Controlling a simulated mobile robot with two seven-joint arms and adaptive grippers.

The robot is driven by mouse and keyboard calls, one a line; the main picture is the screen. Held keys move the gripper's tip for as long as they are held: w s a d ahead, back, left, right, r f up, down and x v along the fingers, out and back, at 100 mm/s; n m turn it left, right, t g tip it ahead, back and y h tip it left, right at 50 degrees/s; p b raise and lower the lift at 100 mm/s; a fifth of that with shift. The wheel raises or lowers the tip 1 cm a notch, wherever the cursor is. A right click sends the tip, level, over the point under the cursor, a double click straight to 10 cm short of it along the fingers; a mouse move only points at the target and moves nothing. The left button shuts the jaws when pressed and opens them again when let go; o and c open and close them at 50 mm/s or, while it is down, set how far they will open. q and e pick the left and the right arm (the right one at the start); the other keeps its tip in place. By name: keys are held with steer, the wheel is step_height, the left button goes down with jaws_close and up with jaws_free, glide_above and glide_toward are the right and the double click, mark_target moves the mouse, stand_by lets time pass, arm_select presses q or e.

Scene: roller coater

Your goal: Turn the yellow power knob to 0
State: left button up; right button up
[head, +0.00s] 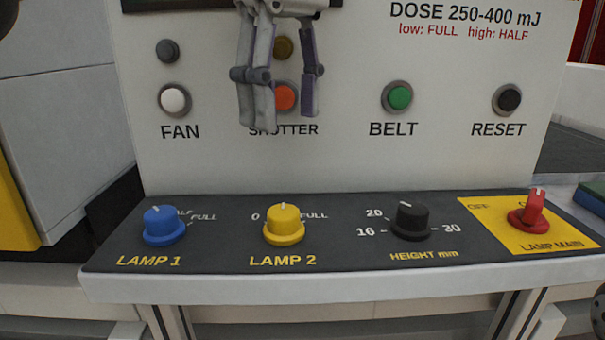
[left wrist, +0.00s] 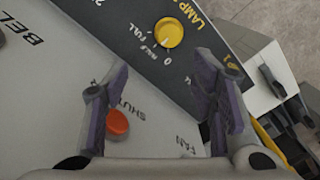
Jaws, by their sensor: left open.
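The yellow knob (head: 284,225) sits on the dark sloping panel above the label LAMP 2. Its white mark points straight up, between the 0 on its left and FULL on its right. In the left wrist view the yellow knob (left wrist: 169,33) shows beyond the fingertips, with 0, HALF and FULL beside it. My left gripper (head: 278,118) is open and empty, fingers pointing down, above the knob and in front of the SHUTTER button. It is apart from the knob. The open fingers also frame the left wrist view (left wrist: 160,65). My right gripper is not seen.
A blue LAMP 1 knob (head: 164,225) is left of the yellow one. A black HEIGHT knob (head: 411,222) and a red LAMP MAIN switch (head: 530,211) are to the right. The upright panel holds FAN (head: 173,100), SHUTTER (head: 286,97), BELT (head: 399,97) and RESET (head: 507,99) buttons.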

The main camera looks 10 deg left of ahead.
mark_target(283, 212)
arm_select(q)
steer(key=f, duration=0.3)
steer(key=s+f, duration=0.1)
steer(key=f, duration=0.3)
steer(key=s+f, duration=0.1)
steer(key=f, duration=0.3)
steer(key=shift+f, duration=0.2)
steer(key=shift+w, duration=0.1)
steer(key=shift+c, duration=0.4)
steer(key=c, duration=1.1)
